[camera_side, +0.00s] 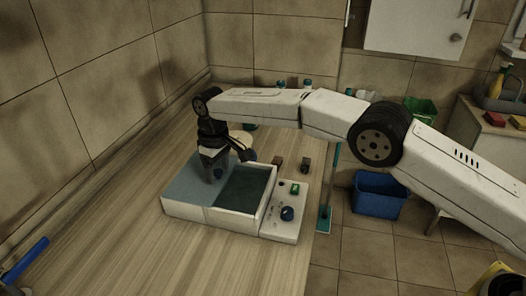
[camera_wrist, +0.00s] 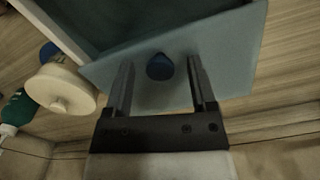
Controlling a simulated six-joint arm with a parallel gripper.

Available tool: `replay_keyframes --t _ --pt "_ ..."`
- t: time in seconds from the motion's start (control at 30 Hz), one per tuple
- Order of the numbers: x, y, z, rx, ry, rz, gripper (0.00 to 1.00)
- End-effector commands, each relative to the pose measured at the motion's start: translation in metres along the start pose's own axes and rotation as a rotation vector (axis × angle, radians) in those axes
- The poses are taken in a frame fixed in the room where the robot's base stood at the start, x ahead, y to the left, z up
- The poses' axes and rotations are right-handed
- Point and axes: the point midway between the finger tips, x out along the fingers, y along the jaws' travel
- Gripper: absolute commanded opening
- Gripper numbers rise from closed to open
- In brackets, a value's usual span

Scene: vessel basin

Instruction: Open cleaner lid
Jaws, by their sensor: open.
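The cleaner is a pale box (camera_side: 185,209) on the wooden counter. Its flat blue-grey lid (camera_side: 183,180) lies over the left part, and the dark basin (camera_side: 243,188) shows uncovered on the right. In the wrist view, the lid (camera_wrist: 225,65) carries a small dark blue knob (camera_wrist: 160,66). My gripper (camera_wrist: 161,64) is open, with one finger on each side of the knob and visible gaps between. In the side view my gripper (camera_side: 214,165) points down at the lid and partly hides it.
A white control panel (camera_side: 276,229) with a blue dial (camera_side: 287,214) and green switch (camera_side: 295,189) adjoins the cleaner. Two small dark blocks stand behind it. A cream round container (camera_wrist: 62,90) and green bottle (camera_wrist: 18,109) are near the lid.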

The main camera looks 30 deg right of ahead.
Motion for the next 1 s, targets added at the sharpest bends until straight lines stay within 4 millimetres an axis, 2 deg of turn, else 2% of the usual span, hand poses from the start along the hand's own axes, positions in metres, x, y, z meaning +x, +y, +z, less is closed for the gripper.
replay_keyframes --t 0.27,0.7,1.0 --pt "-0.018 0.000 -0.001 0.000 0.003 0.000 0.72" --pt "-0.069 0.000 -0.001 0.000 0.003 0.001 0.72" --pt "-0.078 0.000 0.000 0.001 0.002 0.001 0.72"
